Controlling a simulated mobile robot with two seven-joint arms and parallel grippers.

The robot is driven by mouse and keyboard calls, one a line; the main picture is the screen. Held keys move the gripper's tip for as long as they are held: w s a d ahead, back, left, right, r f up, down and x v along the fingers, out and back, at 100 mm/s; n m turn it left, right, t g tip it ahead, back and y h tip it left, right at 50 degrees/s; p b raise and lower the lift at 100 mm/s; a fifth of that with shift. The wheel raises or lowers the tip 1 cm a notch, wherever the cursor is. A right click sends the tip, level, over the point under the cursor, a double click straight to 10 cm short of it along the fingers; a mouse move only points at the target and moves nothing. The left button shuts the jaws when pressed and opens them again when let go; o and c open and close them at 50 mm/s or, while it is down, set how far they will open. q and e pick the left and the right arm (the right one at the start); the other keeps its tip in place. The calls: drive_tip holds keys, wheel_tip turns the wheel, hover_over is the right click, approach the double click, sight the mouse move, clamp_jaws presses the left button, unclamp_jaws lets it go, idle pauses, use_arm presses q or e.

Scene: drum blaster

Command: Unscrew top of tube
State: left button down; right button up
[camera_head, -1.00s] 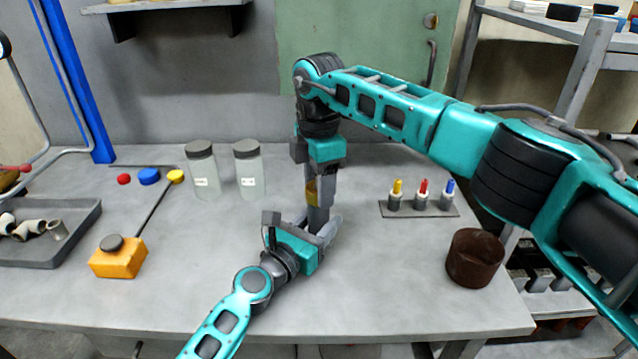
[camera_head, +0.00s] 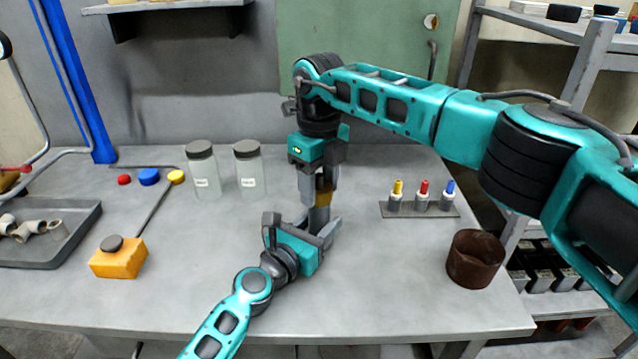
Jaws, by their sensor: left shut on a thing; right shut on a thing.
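The tube (camera_head: 319,215) stands upright above the table in the middle, a grey body with a yellow-orange part (camera_head: 324,197) near its upper end. My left gripper (camera_head: 319,229) comes in from the lower left and is shut on the grey lower body of the tube. My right gripper (camera_head: 319,186) points straight down from above and is shut on the upper end of the tube. Its fingers hide most of the top. I cannot tell whether the top and the body are apart.
A rack (camera_head: 420,209) with yellow, red and blue-topped tubes stands right of the grippers. A brown pot (camera_head: 475,258) is near the right edge. Two lidded jars (camera_head: 203,172) (camera_head: 249,171), an orange block (camera_head: 118,262) and a grey tray (camera_head: 75,245) are left.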

use_arm(q)
drive_tip(key=shift+f, duration=0.1)
use_arm(e)
drive_tip(key=n, duration=1.1)
drive_tip(key=shift+n, duration=0.3)
drive_tip(key=n, duration=0.5)
drive_tip(key=shift+n, duration=0.3)
drive_tip(key=n, duration=0.5)
drive_tip(key=shift+r, duration=0.2)
drive_tip(key=shift+r, duration=0.95)
drive_tip(key=shift+r, duration=0.1)
